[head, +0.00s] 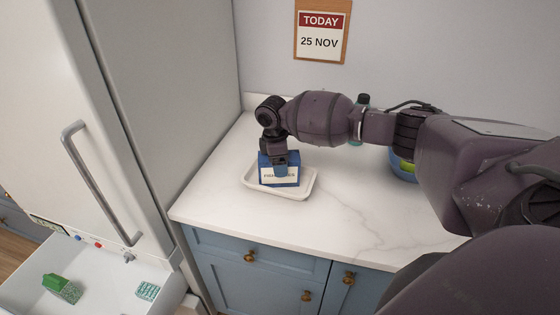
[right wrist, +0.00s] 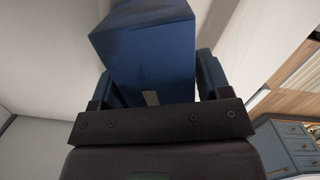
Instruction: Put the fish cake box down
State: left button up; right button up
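The fish cake box (head: 280,180) is dark blue with a white label band. It is upright at the white tray (head: 297,195) on the counter; I cannot tell whether its base touches the tray floor. My right gripper (head: 280,166) comes down on the box from above, a finger showing against its front. In the right wrist view the blue box (right wrist: 150,50) sits between the two fingers of the right gripper (right wrist: 157,75), which look closed on its sides. My left gripper is not in view.
A blue bowl (head: 401,174) with something green stands behind my right arm. A dark-capped bottle (head: 364,99) is mostly hidden by that arm. An open white drawer (head: 105,285) at lower left holds a green box (head: 62,287) and a teal box (head: 148,291). The front counter is clear.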

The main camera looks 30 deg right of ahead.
jog(key=shift+o, duration=0.9)
jog(key=shift+r, duration=0.55)
jog(key=r, duration=0.6)
jog(key=a+r, duration=0.1)
jog(key=r, duration=0.2)
jog(key=shift+w+r, duration=0.3)
jog(key=shift+r, duration=0.1)
jog(key=shift+a+r, duration=0.15)
jog(key=shift+r, duration=0.55)
